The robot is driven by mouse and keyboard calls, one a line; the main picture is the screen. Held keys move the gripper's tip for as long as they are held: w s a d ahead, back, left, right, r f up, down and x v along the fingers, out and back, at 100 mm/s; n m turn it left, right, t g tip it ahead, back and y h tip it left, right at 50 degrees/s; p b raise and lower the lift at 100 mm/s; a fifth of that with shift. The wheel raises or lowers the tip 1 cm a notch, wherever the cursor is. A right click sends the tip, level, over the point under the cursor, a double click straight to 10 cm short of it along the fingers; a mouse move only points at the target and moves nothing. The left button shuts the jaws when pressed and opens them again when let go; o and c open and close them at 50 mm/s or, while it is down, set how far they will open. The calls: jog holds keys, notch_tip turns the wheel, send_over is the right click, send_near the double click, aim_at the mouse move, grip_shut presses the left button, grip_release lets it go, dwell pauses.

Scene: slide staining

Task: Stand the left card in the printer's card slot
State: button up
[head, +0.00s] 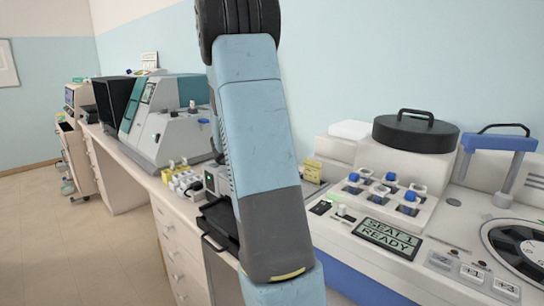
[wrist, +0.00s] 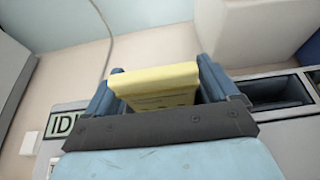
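In the wrist view a pale yellow card (wrist: 155,85) stands between the two blue fingers of my gripper (wrist: 160,90), which appear closed on its side edges. Its lower part is hidden behind the gripper's dark front edge. The grey printer top lies below, with its display (wrist: 62,125) at left and a dark rectangular recess (wrist: 278,90) at right. In the head view my arm hides the gripper and much of the printer (head: 212,182). A yellow piece (head: 312,170) shows right of my arm, probably this card. Whether the card's bottom is in a slot is hidden.
A white rack (head: 184,182) with small yellow pieces stands left of the printer. A large grey machine (head: 168,125) is farther left. The white stainer (head: 400,215), with blue-capped bottles and a "SEAT 1 READY" display, stands close on the right. A wall rises behind.

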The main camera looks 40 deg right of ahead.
jog(key=shift+o, duration=0.2)
jog(key=shift+r, duration=0.15)
jog(key=shift+a+r, duration=0.1)
jog(key=shift+a, duration=0.15)
jog(key=v, duration=1)
jog(key=shift+a+r, duration=0.1)
jog(key=shift+a, duration=0.2)
jog(key=shift+s+a+r, duration=0.2)
jog(key=shift+a, duration=0.3)
jog(key=s+a+r+m+t+y, duration=0.2)
jog(key=s+a+m+y, duration=0.4)
jog(key=s+a+m, duration=0.3)
jog(key=s+a+r+m+t+y, duration=0.2)
jog(key=s+a+m+y, duration=0.5)
jog(key=s+a, duration=0.8)
jog(key=a+r+m, duration=0.1)
jog(key=a+m, duration=0.2)
jog(key=shift+s, duration=0.35)
